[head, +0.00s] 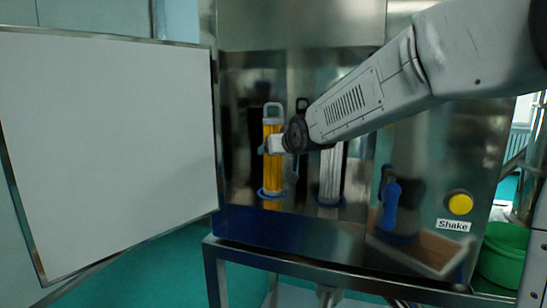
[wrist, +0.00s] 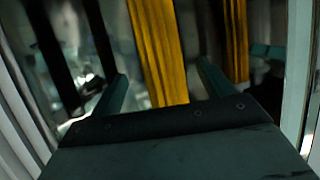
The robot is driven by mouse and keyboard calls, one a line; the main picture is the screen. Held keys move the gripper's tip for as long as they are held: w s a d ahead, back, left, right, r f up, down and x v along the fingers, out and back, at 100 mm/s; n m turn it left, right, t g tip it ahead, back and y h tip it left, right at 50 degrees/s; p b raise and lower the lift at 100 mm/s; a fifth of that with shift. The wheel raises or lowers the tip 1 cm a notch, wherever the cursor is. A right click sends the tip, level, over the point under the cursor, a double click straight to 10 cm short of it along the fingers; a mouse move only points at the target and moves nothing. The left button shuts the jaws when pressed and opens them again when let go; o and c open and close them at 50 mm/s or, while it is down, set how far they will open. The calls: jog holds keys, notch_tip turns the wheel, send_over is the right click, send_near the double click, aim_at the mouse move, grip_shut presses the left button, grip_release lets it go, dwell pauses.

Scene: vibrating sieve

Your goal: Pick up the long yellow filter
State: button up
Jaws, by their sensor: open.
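The long yellow filter (head: 273,175) stands upright in a blue ring in the open steel cabinet, with a grey loop handle on top. My gripper (head: 267,146) is in front of its upper middle in the head view and hides part of it. In the wrist view the yellow filter (wrist: 158,50) runs, slightly tilted in the picture, through the gap between the two fingertips of my gripper (wrist: 162,82). The fingers are open, with dark space on both sides of the filter. I cannot tell how deep the filter sits between them.
A white filter (head: 330,175) stands to the right, partly behind my arm. A second yellow strip (wrist: 236,40), perhaps a reflection, shows in the wrist view. The cabinet door (head: 110,140) is open at left. A blue handle (head: 391,200) and yellow button (head: 460,204) are at right.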

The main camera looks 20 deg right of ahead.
jog(key=x, duration=0.5)
jog(key=shift+a+f, duration=0.1)
jog(key=shift+f, duration=0.2)
jog(key=c, duration=1.1)
